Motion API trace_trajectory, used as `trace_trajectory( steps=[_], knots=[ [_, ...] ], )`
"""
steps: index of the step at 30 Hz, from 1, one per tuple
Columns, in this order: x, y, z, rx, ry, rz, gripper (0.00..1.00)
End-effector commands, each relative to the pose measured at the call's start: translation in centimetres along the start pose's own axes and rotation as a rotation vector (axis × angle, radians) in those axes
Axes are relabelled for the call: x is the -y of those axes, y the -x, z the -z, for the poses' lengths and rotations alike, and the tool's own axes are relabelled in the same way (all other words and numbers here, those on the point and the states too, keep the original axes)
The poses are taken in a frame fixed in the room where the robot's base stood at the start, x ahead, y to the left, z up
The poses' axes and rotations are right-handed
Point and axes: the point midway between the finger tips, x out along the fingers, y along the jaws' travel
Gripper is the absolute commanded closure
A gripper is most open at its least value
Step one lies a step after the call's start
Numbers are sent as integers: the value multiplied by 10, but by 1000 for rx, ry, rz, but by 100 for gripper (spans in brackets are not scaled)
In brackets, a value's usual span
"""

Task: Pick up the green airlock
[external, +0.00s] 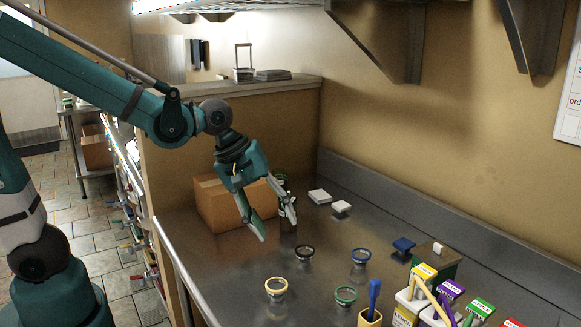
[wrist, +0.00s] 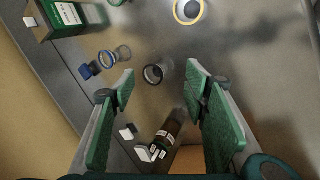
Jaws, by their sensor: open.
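The green airlock (external: 345,296), a small clear cup with a green rim, stands on the steel counter at the front middle in the external view. In the wrist view only a sliver of what seems to be it (wrist: 118,2) shows at the top edge. My gripper (external: 279,229) is open and empty above the counter, behind and to the left of the green airlock and clear of it. In the wrist view the spread fingers (wrist: 160,82) have the black-rimmed airlock (wrist: 155,73) showing between them, farther down on the counter.
Yellow-rimmed (external: 276,288) and blue-rimmed (external: 360,256) airlocks stand near the green one. A yellow holder (external: 370,319) and several labelled colored items are at front right. A cardboard box (external: 222,205) and a dark bottle (wrist: 171,128) are near my gripper. The counter's middle is mostly open.

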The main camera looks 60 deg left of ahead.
Motion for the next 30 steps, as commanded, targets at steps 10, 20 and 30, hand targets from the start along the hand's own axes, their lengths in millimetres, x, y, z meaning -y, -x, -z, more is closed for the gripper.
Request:
trace_trajectory(
  steps=[10,20,30],
  knots=[
    [-45,-24,-26,74,269,44,55],
    [-79,-55,-57,131,524,107,55],
    [-104,-89,-93,170,780,193,55]
  ],
)
